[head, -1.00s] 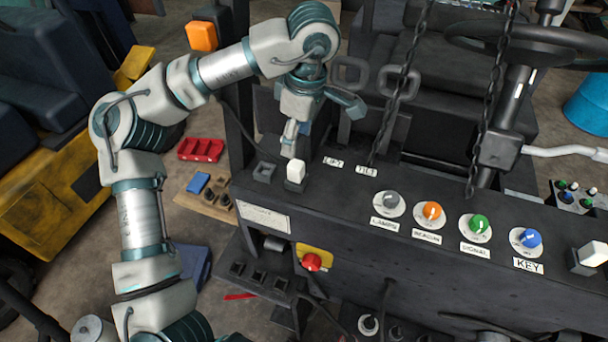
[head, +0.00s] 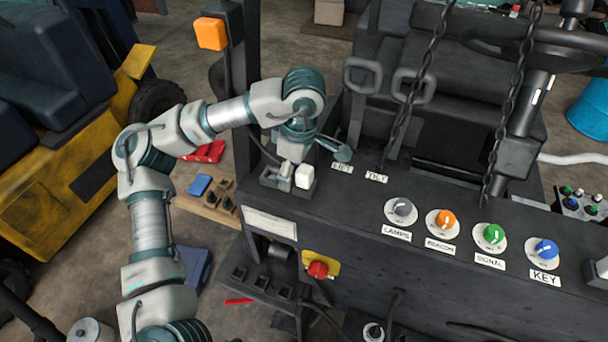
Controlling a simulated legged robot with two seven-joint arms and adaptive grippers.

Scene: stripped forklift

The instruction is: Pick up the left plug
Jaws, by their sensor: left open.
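The left plug (head: 304,176) is a white block standing upright on the left end of the black dash panel. My left gripper (head: 312,165) is over it, pointing down. One finger is just left of the plug; the other spreads out to the right, apart from it. The jaws are open and hold nothing. Whether the left finger touches the plug I cannot tell. The gripper hides part of the area behind the plug. My right gripper is not in view.
Grey, orange, green and blue knobs line the panel, with a red button (head: 318,269) below. A chain (head: 415,85) hangs behind the panel. A orange lamp (head: 211,33) sits on the left post.

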